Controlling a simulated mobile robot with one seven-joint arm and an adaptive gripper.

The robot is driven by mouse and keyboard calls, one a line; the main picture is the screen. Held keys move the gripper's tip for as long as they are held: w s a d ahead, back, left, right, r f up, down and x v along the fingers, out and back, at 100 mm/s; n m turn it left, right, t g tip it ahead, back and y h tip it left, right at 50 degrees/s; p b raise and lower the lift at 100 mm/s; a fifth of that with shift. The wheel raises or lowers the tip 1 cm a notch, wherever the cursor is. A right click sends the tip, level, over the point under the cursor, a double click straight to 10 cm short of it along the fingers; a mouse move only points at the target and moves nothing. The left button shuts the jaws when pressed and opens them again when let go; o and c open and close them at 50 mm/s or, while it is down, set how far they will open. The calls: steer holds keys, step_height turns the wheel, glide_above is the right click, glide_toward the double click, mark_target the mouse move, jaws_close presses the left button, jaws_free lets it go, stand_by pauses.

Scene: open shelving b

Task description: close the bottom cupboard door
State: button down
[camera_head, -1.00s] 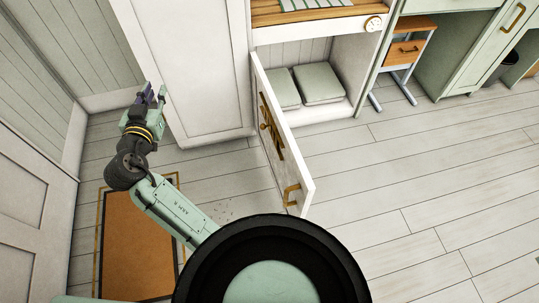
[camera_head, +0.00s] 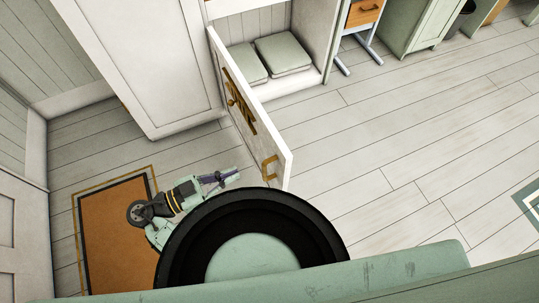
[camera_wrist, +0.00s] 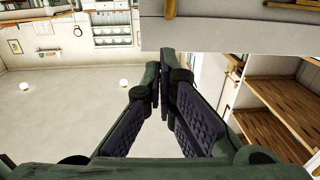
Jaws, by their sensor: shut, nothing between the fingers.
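The bottom cupboard door (camera_head: 243,112) is white and stands swung out, wide open from the cupboard. It has a gold handle (camera_head: 269,167) near its free end and gold hooks on its face. The open cupboard (camera_head: 291,87) shows grey-green cushions (camera_head: 284,52) inside. My gripper (camera_head: 237,174) is shut and empty, to the left of the door's handle end, apart from it as far as I can tell. In the wrist view the fingertips (camera_wrist: 164,66) meet near the middle, with a pale panel edge (camera_wrist: 225,35) crossing above them.
An orange mat (camera_head: 112,235) lies on the floor at left. A tall white cabinet (camera_head: 145,60) stands left of the door. A small wooden-drawer unit (camera_head: 362,14) stands to the right of the cupboard. The floor right of the door is clear.

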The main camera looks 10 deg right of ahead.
mark_target(279, 154)
steer(key=p+x, duration=0.4)
steer(key=x, duration=0.7)
steer(key=shift+r, duration=0.1)
steer(key=shift+w+d, duration=0.25)
steer(key=shift+d, duration=0.15)
steer(key=shift+d, duration=0.1)
